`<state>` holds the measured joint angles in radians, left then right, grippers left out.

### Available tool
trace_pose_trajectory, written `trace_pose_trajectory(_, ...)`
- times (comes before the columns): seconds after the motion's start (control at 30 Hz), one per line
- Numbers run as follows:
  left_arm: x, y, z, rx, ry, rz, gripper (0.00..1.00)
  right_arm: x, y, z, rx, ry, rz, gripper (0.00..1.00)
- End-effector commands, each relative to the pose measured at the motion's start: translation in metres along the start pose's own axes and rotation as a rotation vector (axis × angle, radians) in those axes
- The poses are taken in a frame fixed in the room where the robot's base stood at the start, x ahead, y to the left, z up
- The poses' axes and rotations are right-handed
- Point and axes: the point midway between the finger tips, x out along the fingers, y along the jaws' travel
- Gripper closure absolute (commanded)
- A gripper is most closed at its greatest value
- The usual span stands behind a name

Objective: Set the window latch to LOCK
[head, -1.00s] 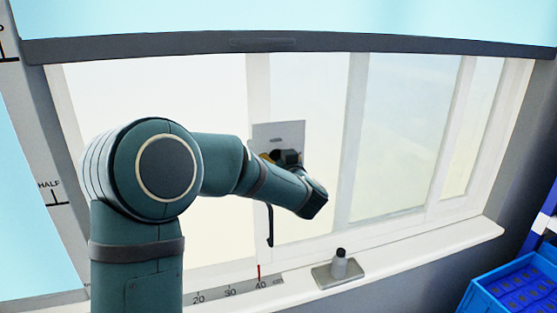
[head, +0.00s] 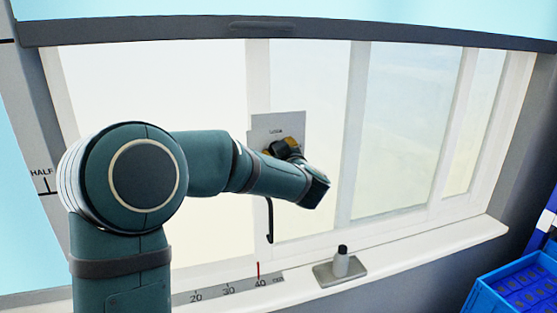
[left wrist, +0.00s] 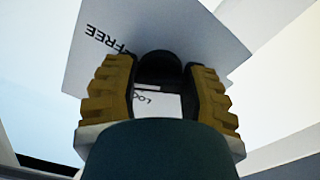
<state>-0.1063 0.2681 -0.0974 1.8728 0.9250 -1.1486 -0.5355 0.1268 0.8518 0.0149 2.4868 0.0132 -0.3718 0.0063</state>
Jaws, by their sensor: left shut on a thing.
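The latch plate (head: 262,124) is a grey panel on the window's upright bar, partly hidden by my left arm in the head view. The left wrist view shows the plate (left wrist: 85,72) close up, with the word FREE at its upper left and part of a LOCK label between my fingers. A dark rounded latch knob (left wrist: 160,68) stands on the plate. My left gripper (head: 284,147) is at the plate, its yellow-padded fingers (left wrist: 160,85) shut on the knob from both sides. Where the knob points is hard to tell. My right gripper is not in view.
A dark hooked handle (head: 269,222) hangs below the plate. A blue crate (head: 515,288) stands at the lower right. A blind's dark bar (head: 380,38) crosses above.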

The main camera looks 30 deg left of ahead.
Motion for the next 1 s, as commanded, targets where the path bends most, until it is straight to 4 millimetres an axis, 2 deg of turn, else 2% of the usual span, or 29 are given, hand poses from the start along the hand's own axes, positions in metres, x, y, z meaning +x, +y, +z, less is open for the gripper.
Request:
trace_pose_trajectory(0.03,0.0,-0.001,0.002,-0.047,0.002,0.001,0.91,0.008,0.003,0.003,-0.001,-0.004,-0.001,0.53)
trace_pose_trajectory(0.6,0.0,-0.002,0.002,-0.588,0.003,0.001,0.91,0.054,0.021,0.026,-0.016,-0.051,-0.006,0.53)
trace_pose_trajectory(1.0,0.0,-0.001,0.002,-0.932,0.002,0.001,0.91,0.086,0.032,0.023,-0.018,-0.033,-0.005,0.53)
